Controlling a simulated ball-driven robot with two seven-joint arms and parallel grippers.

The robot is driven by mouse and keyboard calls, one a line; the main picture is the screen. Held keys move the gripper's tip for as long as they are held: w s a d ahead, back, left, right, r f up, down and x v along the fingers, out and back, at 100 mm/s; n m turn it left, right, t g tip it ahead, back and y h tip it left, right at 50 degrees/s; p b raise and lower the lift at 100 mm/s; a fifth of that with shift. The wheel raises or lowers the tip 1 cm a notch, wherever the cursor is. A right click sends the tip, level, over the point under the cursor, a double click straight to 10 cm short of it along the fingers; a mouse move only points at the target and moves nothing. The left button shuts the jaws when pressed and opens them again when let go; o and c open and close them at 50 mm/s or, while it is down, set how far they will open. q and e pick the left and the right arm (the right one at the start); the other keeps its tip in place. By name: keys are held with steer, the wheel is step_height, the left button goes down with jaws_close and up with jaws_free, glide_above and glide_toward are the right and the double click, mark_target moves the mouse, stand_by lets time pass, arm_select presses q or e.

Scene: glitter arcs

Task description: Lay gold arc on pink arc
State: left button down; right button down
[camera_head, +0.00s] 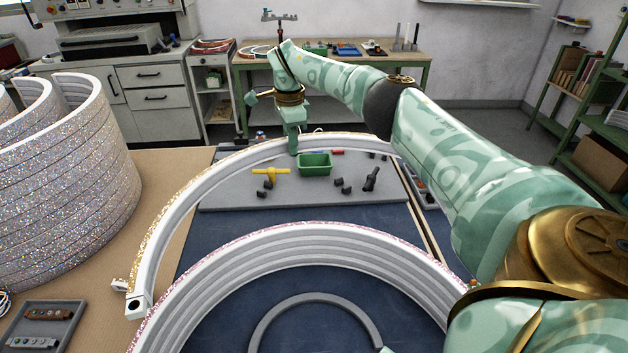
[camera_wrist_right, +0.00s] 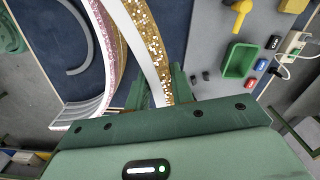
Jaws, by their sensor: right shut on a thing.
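The gold arc (camera_head: 176,198) is a long white curved piece with gold glitter on its outer face. My right gripper (camera_head: 293,146) is shut on it near its far middle, and it also shows in the right wrist view (camera_wrist_right: 146,42). The gold arc is held behind and left of the pink arc (camera_head: 300,236), its near end at the left. The pink arc has pink glitter along its edge and tops a stack of white arcs on the blue mat; it shows beside the gold arc in the right wrist view (camera_wrist_right: 106,40). My left gripper is out of view.
A tall stack of sparkly arcs (camera_head: 75,170) stands at the left. A grey board (camera_head: 230,196) behind holds a green bin (camera_head: 315,163), a yellow tool (camera_head: 270,173) and small dark parts. A grey curved piece (camera_head: 315,299) lies inside the pink arc's curve. A small tray (camera_head: 45,335) is front left.

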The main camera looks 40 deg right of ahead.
mark_target(304, 145)
steer(key=d+m, duration=0.2)
steer(key=shift+s+d+f, duration=0.1)
steer(key=shift+s+d, duration=0.2)
steer(key=shift+d, duration=0.1)
steer(key=shift+s+d+m, duration=0.15)
steer(key=shift+d+m, duration=0.05)
steer(key=shift+m, duration=0.2)
steer(key=shift+s+a, duration=0.1)
steer(key=shift+s+a+f+p, duration=0.4)
steer(key=shift+s+a+p, duration=0.15)
steer(key=shift+s, duration=0.1)
steer(key=s+a+f, duration=0.3)
steer(key=s+f, duration=0.1)
steer(key=s+a+f, duration=0.4)
steer(key=shift+s+a+f, duration=0.2)
steer(key=shift+s, duration=0.1)
steer(key=f, duration=0.2)
steer(key=f+b, duration=0.1)
steer(key=shift+s+a+f, duration=0.2)
steer(key=shift+s+f, duration=0.05)
steer(key=shift+s, duration=0.05)
steer(key=shift+f, duration=0.2)
steer(key=shift+w, duration=0.1)
